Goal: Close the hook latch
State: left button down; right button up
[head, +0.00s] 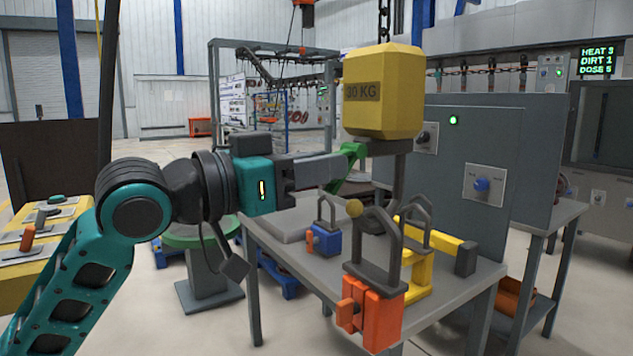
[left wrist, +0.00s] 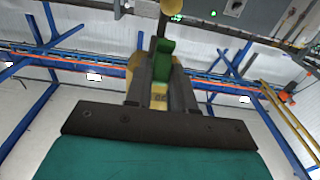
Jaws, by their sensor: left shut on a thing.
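A dark hook (head: 399,178) hangs below a yellow 30 KG block (head: 383,95) on a chain. The green latch (head: 352,152) slants down and left from beside the hook's shank. My left gripper (head: 343,164) is shut on the latch, whose green part shows between the fingers in the left wrist view (left wrist: 164,62). The latch's lower end appears apart from the ball. An orange load (head: 371,308) has its grey shackle at the hook's bend. My right gripper is not in view.
A grey table (head: 318,278) stands under the hook. It carries a blue load (head: 325,240) and a yellow load (head: 416,278) with shackles. A grey control cabinet (head: 465,150) stands behind to the right. A round green-topped stand (head: 205,232) is at left.

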aim_at(331, 184)
pick_arm(q)
jog(key=f+t+h+b, duration=0.1)
jog(key=b, duration=0.1)
jog(key=f+t+h+b, duration=0.1)
jog(key=h+b, duration=0.1)
jog(key=d+f+t+h+b, duration=0.1)
jog(key=b, duration=0.1)
jog(key=shift+w+d+h+b, duration=0.1)
jog(key=shift+w+h+b, duration=0.2)
jog(key=shift+w+h, duration=0.1)
jog(key=shift+w+d+f+t+h+b, duration=0.1)
jog(key=shift+d+t+h+b, duration=0.05)
jog(key=shift+t+h+b, duration=0.35)
jog(key=shift+w+d+t+h+b, duration=0.1)
jog(key=shift+t+h+b, duration=0.2)
jog(key=shift+b, duration=0.1)
jog(key=c, duration=1)
grip_release()
jog(key=shift+c, duration=0.2)
jog(key=shift+f, duration=0.1)
jog(key=v, duration=1.2)
jog(key=shift+a+f, duration=0.15)
jog(key=shift+a, duration=0.05)
